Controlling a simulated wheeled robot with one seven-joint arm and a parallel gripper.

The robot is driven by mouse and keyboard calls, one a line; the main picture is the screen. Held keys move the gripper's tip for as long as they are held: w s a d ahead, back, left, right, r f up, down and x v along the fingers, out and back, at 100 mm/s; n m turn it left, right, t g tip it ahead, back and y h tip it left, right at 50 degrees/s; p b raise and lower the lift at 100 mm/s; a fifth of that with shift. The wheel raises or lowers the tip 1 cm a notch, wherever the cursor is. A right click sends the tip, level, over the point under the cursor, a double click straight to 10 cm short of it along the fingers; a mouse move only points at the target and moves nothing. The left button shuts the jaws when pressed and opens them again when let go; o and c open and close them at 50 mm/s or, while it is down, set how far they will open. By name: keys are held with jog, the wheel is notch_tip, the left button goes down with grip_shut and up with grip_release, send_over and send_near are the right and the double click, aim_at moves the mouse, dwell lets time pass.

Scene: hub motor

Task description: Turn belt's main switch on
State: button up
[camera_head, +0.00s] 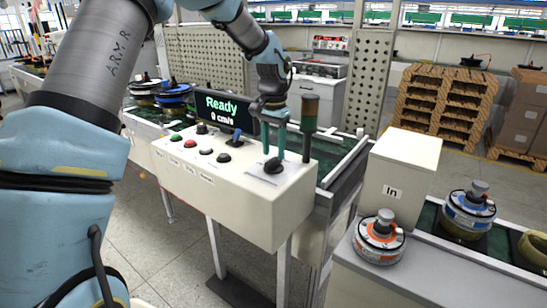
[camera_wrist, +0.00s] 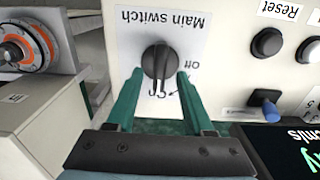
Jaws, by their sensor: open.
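The main switch (camera_wrist: 158,62) is a black rotary knob on a white plate, upside down in the wrist view. Its ridge runs nearly vertical there, its lower end by the partly hidden "On" mark; "Off" is to the right. In the head view the switch (camera_head: 273,166) is at the right of the control box (camera_head: 245,205). My gripper (camera_wrist: 160,73) is open, its green fingertips on either side of the knob with small gaps in the picture. In the head view my gripper (camera_head: 273,153) is over the knob. I cannot tell whether it touches. The display (camera_head: 225,106) reads "Ready, 0 cm/s".
Several push buttons (camera_head: 207,151) and a blue-handled lever (camera_head: 237,137) sit left of the switch. A signal tower (camera_head: 310,115) stands close behind my gripper. An "In" box (camera_head: 400,165) and an orange-ringed motor (camera_head: 379,238) are at the right.

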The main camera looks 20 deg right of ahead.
aim_at(274, 158)
notch_tip(274, 158, up, 8)
jog(key=b, duration=0.1)
jog(key=shift+r, duration=0.15)
dwell(0.4)
jog(key=w+a+f+n, duration=0.1)
jog(key=a+f+n, duration=0.2)
jog(key=a, duration=0.8)
jog(key=s+a+f+n, duration=0.2)
jog(key=s+a, duration=0.2)
jog(key=a, duration=0.4)
jog(key=s+a+f+n+t, duration=0.1)
jog(key=s+a+f+n, duration=0.1)
jog(key=a, duration=0.7)
jog(key=s+a+f+n, duration=0.2)
jog(key=s+a+n, duration=0.2)
jog(key=a, duration=0.5)
jog(key=shift+s+f+t, duration=0.25)
jog(key=shift+s+t, duration=0.05)
jog(key=shift+s, duration=0.8)
